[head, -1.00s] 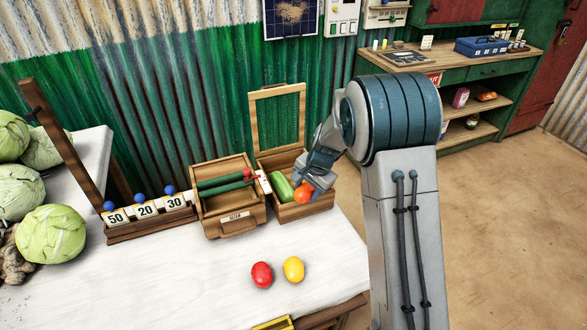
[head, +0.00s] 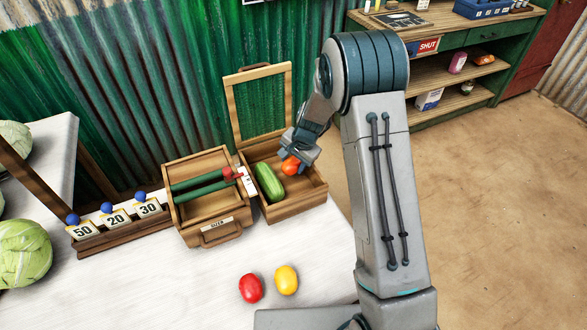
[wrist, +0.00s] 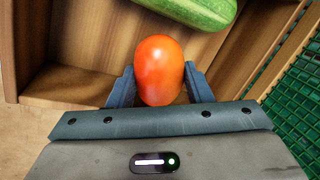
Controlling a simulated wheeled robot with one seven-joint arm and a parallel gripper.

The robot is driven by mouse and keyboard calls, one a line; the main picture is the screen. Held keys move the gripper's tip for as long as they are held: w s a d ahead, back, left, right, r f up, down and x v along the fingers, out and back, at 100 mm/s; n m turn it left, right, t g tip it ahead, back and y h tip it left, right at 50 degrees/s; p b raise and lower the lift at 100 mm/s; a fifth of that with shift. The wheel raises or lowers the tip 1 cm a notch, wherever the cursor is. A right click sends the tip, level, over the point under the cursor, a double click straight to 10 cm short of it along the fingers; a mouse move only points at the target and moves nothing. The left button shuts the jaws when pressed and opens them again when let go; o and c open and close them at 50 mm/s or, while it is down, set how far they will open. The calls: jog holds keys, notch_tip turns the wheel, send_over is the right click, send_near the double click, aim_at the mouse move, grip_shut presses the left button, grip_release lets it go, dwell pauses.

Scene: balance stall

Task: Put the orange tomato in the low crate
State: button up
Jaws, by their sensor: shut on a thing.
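The orange tomato (head: 291,167) is between the fingers of my gripper (head: 296,158). In the wrist view the tomato (wrist: 160,70) sits upright between the two fingertips (wrist: 158,88), which press on its sides. My gripper is over the back right part of an open wooden box (head: 297,207) with a raised mesh lid. A green cucumber (head: 268,182) lies in that box, left of the tomato and apart from it. I cannot tell whether the tomato touches the box floor. No other crate clearly shows as the low crate.
A second wooden box (head: 217,227) with green rods across it stands directly left. A red tomato (head: 251,288) and a yellow one (head: 286,279) lie on the white table (head: 170,285). A number rack (head: 118,226) and cabbages (head: 22,253) are farther left. The raised lid (head: 262,103) stands behind.

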aim_at(294, 169)
jog(key=shift+f, duration=1.9)
jog(key=o, duration=0.7)
jog(key=shift+r, duration=0.15)
jog(key=v, duration=1.3)
jog(key=s+d+r+n, duration=0.4)
jog(key=s+r, duration=0.6)
jog(key=s, duration=0.2)
jog(key=s+d+r+n+h, duration=0.1)
jog(key=s, duration=0.4)
jog(key=s+d+r+n, duration=0.1)
jog(key=s+d, duration=0.1)
jog(key=s, duration=0.3)
jog(key=s+d+r+n+h, duration=0.1)
jog(key=s, duration=0.5)
jog(key=shift+s+d+r+t+h, duration=0.1)
jog(key=shift+d+r+t+h, duration=0.2)
jog(key=shift+d+r+t, duration=0.1)
